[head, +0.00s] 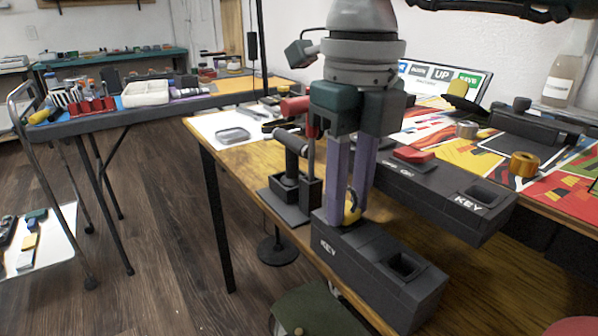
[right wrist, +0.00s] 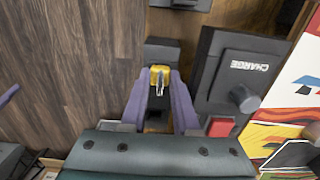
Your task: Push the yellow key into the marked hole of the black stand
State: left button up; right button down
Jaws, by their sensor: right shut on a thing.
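The black stand (head: 378,272) marked KEY stands at the front edge of the wooden table. It has an open square hole (head: 404,263) towards its right end. My right gripper (head: 346,215) points down over the stand's left end, its purple fingers shut on the yellow key (head: 351,212). In the right wrist view the yellow key (right wrist: 160,77) sits between the fingertips, with a thin metal part showing. The fingers hide much of the key, and I cannot tell whether its lower end is in a hole. My left gripper is not in view.
A second black block (head: 440,190) marked KEY, with a red part (head: 413,155) on top, lies behind the stand. A black holder (head: 290,195) with upright posts is close left of my gripper. A yellow roll (head: 524,164) lies on the colourful sheets at right.

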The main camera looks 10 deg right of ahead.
jog(key=c, duration=0.9)
grip_release()
jog(key=o, duration=0.3)
jog(key=shift+a, duration=0.1)
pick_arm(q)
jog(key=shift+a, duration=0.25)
pick_arm(e)
jog(key=shift+c, duration=0.7)
jog(key=shift+o, duration=0.9)
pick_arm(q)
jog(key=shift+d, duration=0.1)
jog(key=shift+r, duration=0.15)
pick_arm(e)
jog(key=shift+r, duration=0.1)
